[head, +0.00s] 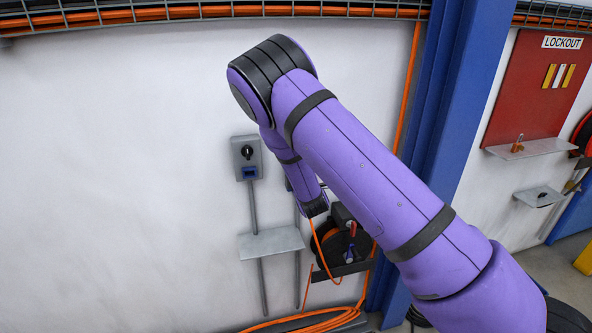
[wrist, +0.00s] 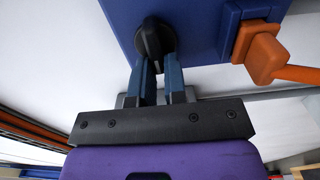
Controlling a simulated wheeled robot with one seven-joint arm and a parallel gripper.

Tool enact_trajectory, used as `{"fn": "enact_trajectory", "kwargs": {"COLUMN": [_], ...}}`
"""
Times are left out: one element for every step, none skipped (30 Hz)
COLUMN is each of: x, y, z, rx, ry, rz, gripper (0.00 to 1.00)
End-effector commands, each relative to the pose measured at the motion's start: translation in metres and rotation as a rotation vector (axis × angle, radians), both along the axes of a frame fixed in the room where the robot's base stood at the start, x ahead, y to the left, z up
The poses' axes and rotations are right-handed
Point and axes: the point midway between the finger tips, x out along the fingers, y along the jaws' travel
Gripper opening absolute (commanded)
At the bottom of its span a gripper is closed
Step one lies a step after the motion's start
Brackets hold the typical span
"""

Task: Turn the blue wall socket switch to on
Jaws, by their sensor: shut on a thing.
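In the wrist view the blue wall socket (wrist: 200,25) fills the top. Its black rotary switch (wrist: 154,38) is at the box's lower left in the picture. My gripper (wrist: 160,62) has its two fingers at the switch, closed on its knob. The fingers partly cover the knob, and I cannot read any on or off mark. An orange plug (wrist: 262,55) sits in the socket's outlet, right of the switch. In the head view my arm hides the blue socket and my fingers.
In the head view a grey wall switch box (head: 246,157) with a black knob hangs left of my arm, above a small shelf (head: 271,243). An orange cable reel (head: 343,246) is below my wrist. A blue column (head: 446,110) and red lockout board (head: 536,90) stand right.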

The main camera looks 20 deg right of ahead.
Motion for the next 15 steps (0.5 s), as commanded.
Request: {"fn": "enact_trajectory", "kwargs": {"x": [-0.0005, -0.0005, -0.0005, -0.0005, -0.0005, -0.0005, -0.0005, -0.0005, -0.0004, -0.0004, -0.0003, -0.0003, -0.0003, -0.0003, -0.0005], "y": [0.0008, 0.0008, 0.0009, 0.0009, 0.0009, 0.0009, 0.0008, 0.0007, 0.0006, 0.0006, 0.0005, 0.0004, 0.0004, 0.0004, 0.0003], "z": [-0.0009, -0.0010, -0.0010, -0.0010, -0.0010, -0.0010, -0.0009, -0.0008, -0.0007, -0.0007, -0.0006, -0.0006, -0.0005, -0.0004, -0.0004], "rx": [0.000, 0.001, 0.001, 0.001, 0.001, 0.001, 0.001, 0.001, 0.001, 0.001, 0.001, 0.001, 0.001, 0.001, 0.001], "ry": [0.002, 0.002, 0.002, 0.002, 0.002, 0.002, 0.002, 0.002, 0.002, 0.002, 0.001, 0.001, 0.001, 0.001, 0.001], "rz": [0.002, 0.002, 0.002, 0.002, 0.002, 0.002, 0.001, 0.001, 0.001, 0.001, 0.001, 0.001, 0.001, 0.001, 0.001], "gripper": [0.00, 0.00, 0.00, 0.00, 0.20, 0.29, 0.36, 0.38, 0.38, 0.38, 0.38, 0.38, 0.38, 0.38, 0.38]}}
